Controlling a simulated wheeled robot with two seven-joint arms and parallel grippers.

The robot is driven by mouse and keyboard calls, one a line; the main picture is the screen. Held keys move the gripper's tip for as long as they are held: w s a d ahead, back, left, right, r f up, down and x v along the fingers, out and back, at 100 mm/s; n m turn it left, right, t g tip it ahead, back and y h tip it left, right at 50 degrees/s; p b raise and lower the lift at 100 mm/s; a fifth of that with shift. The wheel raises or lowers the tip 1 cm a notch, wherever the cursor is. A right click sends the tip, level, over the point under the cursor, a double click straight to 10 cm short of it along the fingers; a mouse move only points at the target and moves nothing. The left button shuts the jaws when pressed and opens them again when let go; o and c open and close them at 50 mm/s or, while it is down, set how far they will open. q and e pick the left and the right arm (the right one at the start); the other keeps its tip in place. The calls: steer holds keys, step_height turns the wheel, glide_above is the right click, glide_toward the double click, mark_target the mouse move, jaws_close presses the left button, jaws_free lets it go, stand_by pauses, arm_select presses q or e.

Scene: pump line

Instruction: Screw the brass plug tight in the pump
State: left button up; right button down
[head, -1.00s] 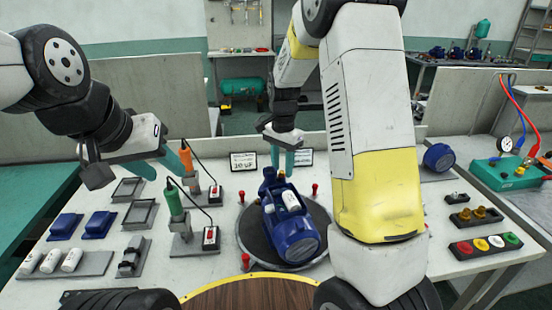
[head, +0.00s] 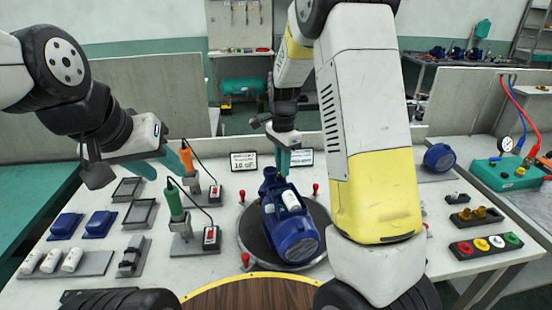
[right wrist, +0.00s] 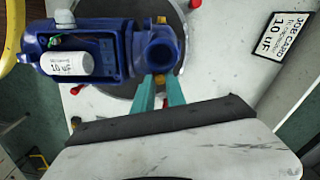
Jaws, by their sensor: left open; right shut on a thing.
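The blue pump (head: 289,222) lies on a dark round turntable (head: 248,240); its open box holds a white capacitor marked 10 uF, clear in the right wrist view (right wrist: 68,65). My right gripper (head: 283,165) is at the pump's far end. In the right wrist view its green fingers are shut on the small brass plug (right wrist: 159,78), at the rim of the pump's round port housing. The fingers hide part of the plug, and I cannot tell how deep it sits. My left gripper (head: 168,168) is open and empty, above the table's left side.
Two screwdrivers, green-handled (head: 174,202) and orange-handled (head: 186,157), stand in holders near my left gripper. Red pegs (head: 245,260) surround the turntable. Job cards (head: 243,161) stand behind the pump. A tray of brass fittings (head: 477,215) is at the right.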

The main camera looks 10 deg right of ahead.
steer(key=m, duration=0.3)
steer(key=shift+s+a+f, duration=0.1)
steer(key=shift+s, duration=0.05)
steer(key=m, duration=0.2)
steer(key=shift+m, duration=0.9)
steer(key=m, duration=0.3)
